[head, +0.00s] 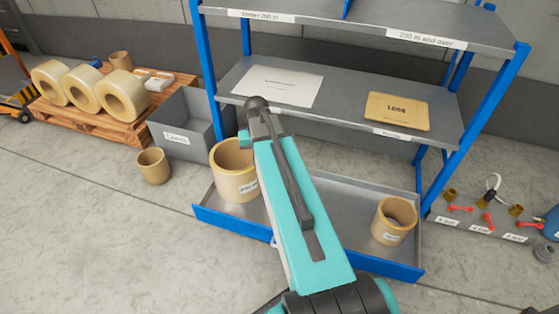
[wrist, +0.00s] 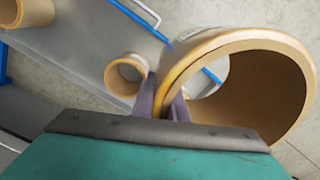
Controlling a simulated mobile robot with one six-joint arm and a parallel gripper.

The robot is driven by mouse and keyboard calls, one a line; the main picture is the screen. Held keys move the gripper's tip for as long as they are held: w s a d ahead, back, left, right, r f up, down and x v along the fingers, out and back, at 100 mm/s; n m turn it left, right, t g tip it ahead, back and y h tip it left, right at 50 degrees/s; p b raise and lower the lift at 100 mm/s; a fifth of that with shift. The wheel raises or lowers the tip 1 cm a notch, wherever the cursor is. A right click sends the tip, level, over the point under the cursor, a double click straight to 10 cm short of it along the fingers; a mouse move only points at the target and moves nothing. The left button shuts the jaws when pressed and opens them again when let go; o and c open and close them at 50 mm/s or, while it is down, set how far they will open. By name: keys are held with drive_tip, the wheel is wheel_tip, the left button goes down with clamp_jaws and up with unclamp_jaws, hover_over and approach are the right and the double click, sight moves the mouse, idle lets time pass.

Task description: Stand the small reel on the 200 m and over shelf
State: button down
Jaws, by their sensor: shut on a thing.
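In the wrist view my gripper (wrist: 163,103) is shut on the wall of a tan reel (wrist: 285,52), one finger on each side of the wall. In the head view the fingers are hidden behind my arm. A tan reel with a white label (head: 232,172) shows beside my arm's far end, partly covered; it appears to be the held one. Whether it touches the tray I cannot tell. Another tan reel (head: 394,222) stands at the tray's right end. The 200 m and over label (head: 427,39) is on the top shelf's right front edge.
The blue-edged tray (head: 345,195) lies below the rack. The middle shelf (head: 345,112) carries a white sheet (head: 277,86) and a yellow Long card (head: 397,111). A grey bin (head: 185,127), a floor reel (head: 153,167) and a loaded pallet (head: 110,122) are left. Blue posts flank the shelves.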

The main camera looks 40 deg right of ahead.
drive_tip(key=a+r+n+p, duration=0.2)
drive_tip(key=a+r+p, duration=0.2)
drive_tip(key=a, duration=0.7)
drive_tip(key=a+r+n+p, duration=0.3)
drive_tip(key=a+r+p, duration=0.2)
drive_tip(key=a+r, duration=0.4)
drive_tip(key=shift+w+a+r, duration=0.15)
drive_tip(key=shift+a+r, duration=0.15)
drive_tip(key=shift+a, duration=0.75)
